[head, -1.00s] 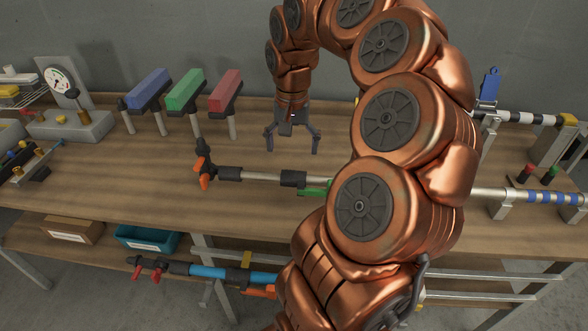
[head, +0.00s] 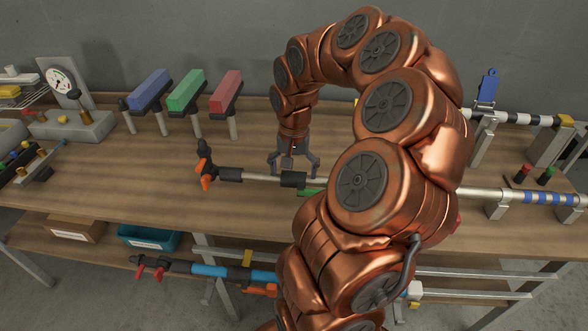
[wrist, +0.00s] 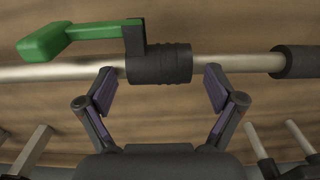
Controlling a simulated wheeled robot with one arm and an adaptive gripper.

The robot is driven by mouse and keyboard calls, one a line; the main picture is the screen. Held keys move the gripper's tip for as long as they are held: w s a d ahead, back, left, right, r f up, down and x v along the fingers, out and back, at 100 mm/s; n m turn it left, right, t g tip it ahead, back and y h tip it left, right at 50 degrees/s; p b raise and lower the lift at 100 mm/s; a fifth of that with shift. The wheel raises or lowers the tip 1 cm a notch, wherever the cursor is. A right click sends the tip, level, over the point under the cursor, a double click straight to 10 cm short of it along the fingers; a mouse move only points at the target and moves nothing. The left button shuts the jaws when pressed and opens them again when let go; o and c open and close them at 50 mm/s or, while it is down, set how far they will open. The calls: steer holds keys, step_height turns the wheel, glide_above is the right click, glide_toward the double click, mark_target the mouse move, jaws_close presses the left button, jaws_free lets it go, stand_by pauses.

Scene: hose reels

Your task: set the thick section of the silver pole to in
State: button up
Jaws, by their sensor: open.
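The silver pole (head: 262,178) lies across the bench, with a black grip and orange-and-black fitting (head: 205,170) at its left end. Its right part (head: 475,192) carries blue bands and rests in a grey support. My gripper (head: 294,172) is open at the black collar (head: 292,180). In the wrist view, the gripper (wrist: 159,88) has one finger on each side of the collar (wrist: 158,65), apart from it. The green lever (wrist: 60,38) juts from the collar to the left there. My arm hides the pole's middle in the head view.
Blue (head: 149,89), green (head: 186,91) and red (head: 225,91) blocks stand on posts behind. A gauge stand (head: 68,108) is at the left. A black-and-white banded pole (head: 525,118) is at the back right. A blue pole (head: 208,270) lies on the lower shelf.

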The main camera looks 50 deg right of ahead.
steer(key=shift+c, duration=0.3)
steer(key=shift+a+f, duration=0.1)
steer(key=c, duration=1.5)
steer(key=shift+c, duration=0.3)
steer(key=shift+s+f, duration=0.1)
